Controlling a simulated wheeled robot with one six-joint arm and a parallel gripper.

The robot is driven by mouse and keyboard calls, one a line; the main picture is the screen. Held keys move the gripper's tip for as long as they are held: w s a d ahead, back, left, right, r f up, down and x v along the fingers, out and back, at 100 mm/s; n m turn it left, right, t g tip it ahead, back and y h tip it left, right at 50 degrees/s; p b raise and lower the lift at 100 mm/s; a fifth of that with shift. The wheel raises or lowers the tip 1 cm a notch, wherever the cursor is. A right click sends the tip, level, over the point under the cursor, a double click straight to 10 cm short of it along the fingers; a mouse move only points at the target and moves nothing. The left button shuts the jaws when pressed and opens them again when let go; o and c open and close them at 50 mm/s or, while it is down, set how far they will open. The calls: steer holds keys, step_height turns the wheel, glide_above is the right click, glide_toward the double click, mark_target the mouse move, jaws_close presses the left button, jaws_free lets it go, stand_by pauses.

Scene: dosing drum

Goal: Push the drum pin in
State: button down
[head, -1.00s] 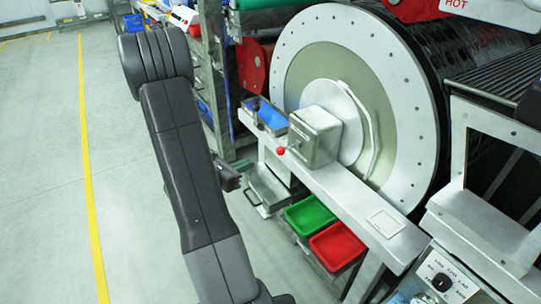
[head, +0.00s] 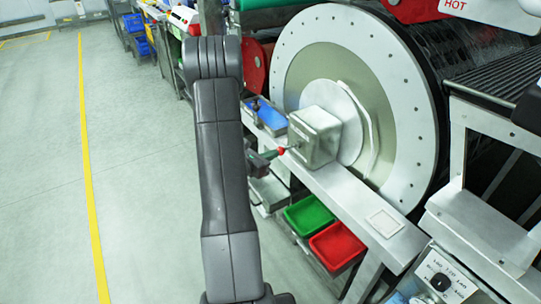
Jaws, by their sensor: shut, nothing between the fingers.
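The drum pin shows as a small red knob (head: 282,151) at the left side of the metal box (head: 316,140) in front of the large round drum face (head: 402,165). My gripper (head: 273,155) reaches out from behind my dark arm and points right, at the knob. It is shut and empty. Its tip is at or very near the knob; I cannot tell whether they touch. My arm hides part of the gripper's rear. The pin's shaft is too small to make out.
A pale metal ledge (head: 350,196) runs below the box, with a blue tray (head: 271,117) at its far end. A green bin (head: 309,214) and a red bin (head: 337,246) sit under it. A control panel (head: 440,280) stands at lower right. Open floor lies left.

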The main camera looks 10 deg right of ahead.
mark_target(280, 150)
steer(key=d+b, duration=0.1)
steer(key=w+d, duration=0.1)
steer(key=d, duration=0.1)
steer(key=shift+w+d+f+b, duration=0.1)
steer(key=shift+d+b, duration=0.15)
steer(key=shift+b, duration=0.1)
steer(key=shift+w+d+r, duration=0.1)
steer(key=shift+r, duration=0.1)
